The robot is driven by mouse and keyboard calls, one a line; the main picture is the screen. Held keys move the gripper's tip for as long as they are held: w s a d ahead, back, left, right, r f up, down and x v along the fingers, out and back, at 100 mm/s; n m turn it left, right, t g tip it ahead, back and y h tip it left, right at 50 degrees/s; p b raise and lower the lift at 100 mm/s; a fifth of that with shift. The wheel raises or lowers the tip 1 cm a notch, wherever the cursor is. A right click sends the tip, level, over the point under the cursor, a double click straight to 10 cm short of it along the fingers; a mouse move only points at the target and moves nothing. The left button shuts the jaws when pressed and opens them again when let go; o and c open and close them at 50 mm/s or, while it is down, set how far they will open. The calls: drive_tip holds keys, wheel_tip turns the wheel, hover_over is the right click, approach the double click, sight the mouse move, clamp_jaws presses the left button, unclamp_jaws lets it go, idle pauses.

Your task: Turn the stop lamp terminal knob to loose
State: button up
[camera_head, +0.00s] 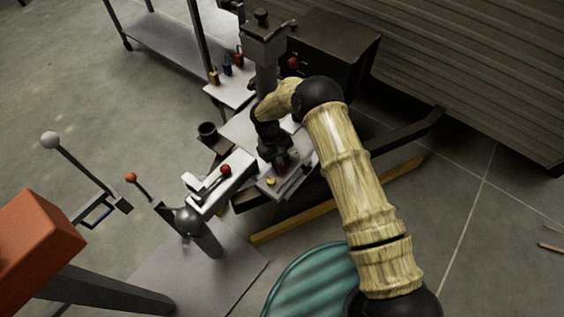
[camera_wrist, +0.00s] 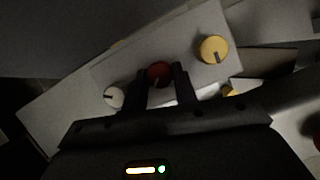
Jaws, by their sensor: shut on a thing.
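In the wrist view a light panel carries three round knobs in a row: white (camera_wrist: 114,96), red (camera_wrist: 160,72) and yellow (camera_wrist: 213,49). My gripper (camera_wrist: 162,84) is shut on the red knob, one finger on each side of it. No readable label shows which knob is the stop lamp terminal. The red knob's pointer mark is too dark to read. In the head view my gripper (camera_head: 280,162) reaches down onto the panel (camera_head: 293,183), and the yellow knob (camera_head: 271,181) shows beside it.
A white box with a red knob (camera_head: 225,170) stands left of the gripper. A grey post with an orange-ended lever (camera_head: 131,177) is further left. A dark cabinet (camera_head: 330,45) stands behind, and a teal ribbed round object (camera_head: 312,285) is in front. Open floor lies at right.

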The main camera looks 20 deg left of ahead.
drive_tip(key=n+t, duration=0.1)
drive_tip(key=n, duration=0.1)
drive_tip(key=n+p, duration=0.1)
drive_tip(key=n, duration=0.1)
drive_tip(key=shift+s+r+n+t+h, duration=0.1)
drive_tip(key=shift+s+n+t+h, duration=0.05)
drive_tip(key=shift+n+t+h, duration=0.2)
drive_tip(key=n+t+p, duration=0.1)
drive_tip(key=n+t, duration=0.1)
drive_tip(key=n, duration=0.3)
drive_tip(key=shift+s+d+p, duration=0.1)
drive_tip(key=shift+p, duration=0.3)
drive_tip(key=o, duration=1)
drive_tip(key=p+v, duration=0.2)
drive_tip(key=v, duration=1.5)
drive_tip(key=shift+s+d+r+p, duration=0.1)
drive_tip(key=shift+d+r+p, duration=0.1)
drive_tip(key=shift+p, duration=0.1)
